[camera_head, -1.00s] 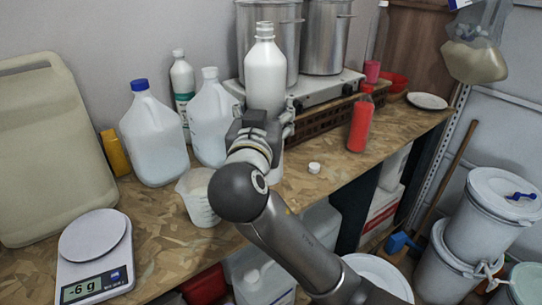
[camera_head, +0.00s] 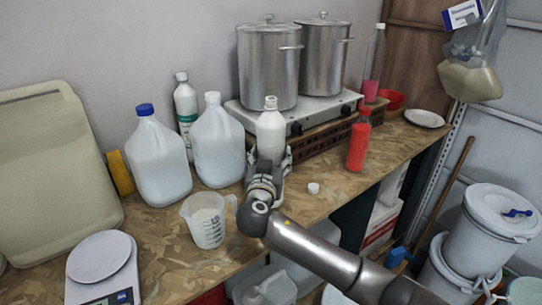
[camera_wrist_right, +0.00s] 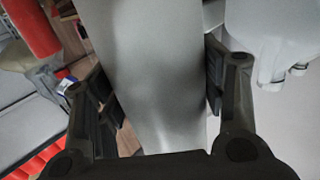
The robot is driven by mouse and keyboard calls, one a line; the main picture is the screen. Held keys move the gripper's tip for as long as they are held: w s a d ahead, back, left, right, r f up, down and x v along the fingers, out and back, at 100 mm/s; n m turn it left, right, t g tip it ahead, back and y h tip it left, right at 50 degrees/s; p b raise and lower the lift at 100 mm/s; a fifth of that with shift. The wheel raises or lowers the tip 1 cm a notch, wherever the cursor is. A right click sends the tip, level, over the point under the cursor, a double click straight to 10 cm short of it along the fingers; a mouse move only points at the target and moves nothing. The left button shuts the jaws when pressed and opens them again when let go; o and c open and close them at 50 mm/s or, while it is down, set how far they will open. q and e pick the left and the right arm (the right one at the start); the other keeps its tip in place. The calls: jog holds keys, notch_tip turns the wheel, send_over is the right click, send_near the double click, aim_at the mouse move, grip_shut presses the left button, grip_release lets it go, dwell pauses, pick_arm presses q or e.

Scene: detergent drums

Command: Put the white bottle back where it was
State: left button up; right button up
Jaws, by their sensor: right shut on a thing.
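The white bottle (camera_head: 270,130) is upright in the head view, in front of the hotplate and right of the white jugs. My right gripper (camera_head: 272,162) is shut on it from the front, around its lower half. In the right wrist view the bottle (camera_wrist_right: 155,75) fills the space between the two fingers (camera_wrist_right: 160,85). The gripper hides the bottle's base, so I cannot tell whether it touches the counter. A small white cap (camera_head: 313,188) lies on the counter to the right. My left gripper is not in view.
A white jug (camera_head: 218,145) stands close left, with a blue-capped jug (camera_head: 158,160) beyond it. A measuring jug (camera_head: 206,222) is in front. The hotplate (camera_head: 318,112) with pots is behind. A red bottle (camera_head: 358,145) stands right. Bare counter (camera_head: 325,172) lies between.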

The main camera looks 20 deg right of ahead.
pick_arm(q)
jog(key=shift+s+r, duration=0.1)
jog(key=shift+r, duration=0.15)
pick_arm(e)
jog(key=shift+f, duration=0.25)
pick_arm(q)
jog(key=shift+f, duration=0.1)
pick_arm(e)
jog(key=shift+f, duration=0.1)
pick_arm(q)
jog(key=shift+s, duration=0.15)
pick_arm(e)
jog(key=o, duration=1.1)
pick_arm(q)
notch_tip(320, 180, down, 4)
jog(key=b, duration=0.4)
pick_arm(e)
jog(key=v, duration=1.2)
